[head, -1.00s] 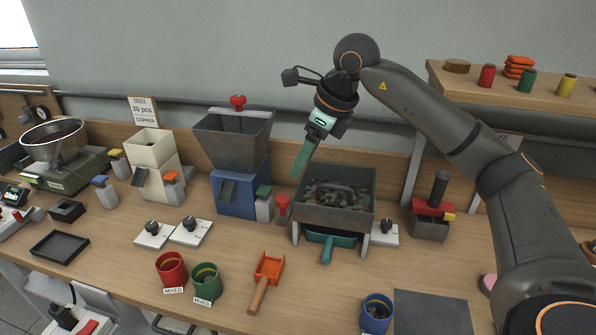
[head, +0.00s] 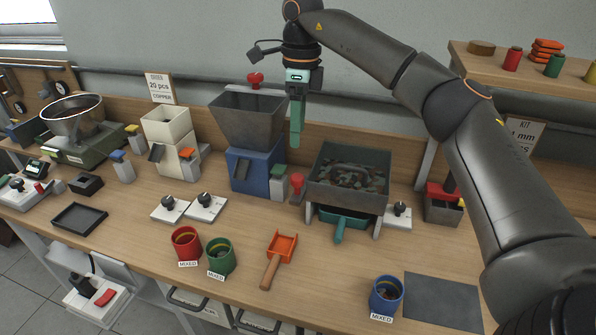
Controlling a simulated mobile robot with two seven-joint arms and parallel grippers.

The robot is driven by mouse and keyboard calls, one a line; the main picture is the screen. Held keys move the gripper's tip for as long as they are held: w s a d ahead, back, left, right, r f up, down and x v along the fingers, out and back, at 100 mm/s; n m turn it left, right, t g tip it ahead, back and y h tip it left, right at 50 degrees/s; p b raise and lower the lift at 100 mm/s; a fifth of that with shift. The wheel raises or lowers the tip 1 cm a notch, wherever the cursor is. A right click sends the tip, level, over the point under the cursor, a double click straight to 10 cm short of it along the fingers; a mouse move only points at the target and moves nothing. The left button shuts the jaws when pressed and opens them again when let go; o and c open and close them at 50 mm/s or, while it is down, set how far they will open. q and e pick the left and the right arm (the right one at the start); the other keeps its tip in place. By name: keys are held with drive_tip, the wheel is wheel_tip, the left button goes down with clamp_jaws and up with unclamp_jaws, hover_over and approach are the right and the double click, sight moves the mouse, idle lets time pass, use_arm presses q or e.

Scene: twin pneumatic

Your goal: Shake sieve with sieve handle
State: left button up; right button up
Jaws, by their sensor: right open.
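The sieve (head: 318,192) is a grey open box on legs at the right of centre, holding many small mixed dark, green and brownish pieces. A red knob-topped handle (head: 297,182) stands at its left side, likely the sieve handle. A teal tray (head: 340,219) with a teal handle sits under the box. My right gripper (head: 295,143) has green fingers pointing down. It is open and empty, in the air above and behind the red handle, apart from it. The fingers appear edge-on, so their gap is hidden. My left gripper is not in view.
A blue-based hopper (head: 253,166) stands left of the sieve, close to my right gripper. An orange scoop (head: 281,247), red cup (head: 186,243), green cup (head: 221,257) and blue cup (head: 385,295) stand in front. A shelf (head: 480,61) is at the upper right.

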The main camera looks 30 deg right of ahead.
sight(297, 177)
wheel_tip(297, 177, down, 12)
drive_tip(key=shift+s+r+p, duration=0.1)
drive_tip(key=shift+p, duration=0.2)
idle(0.3)
drive_tip(key=shift+a, duration=0.1)
clamp_jaws()
idle(0.5)
idle(0.8)
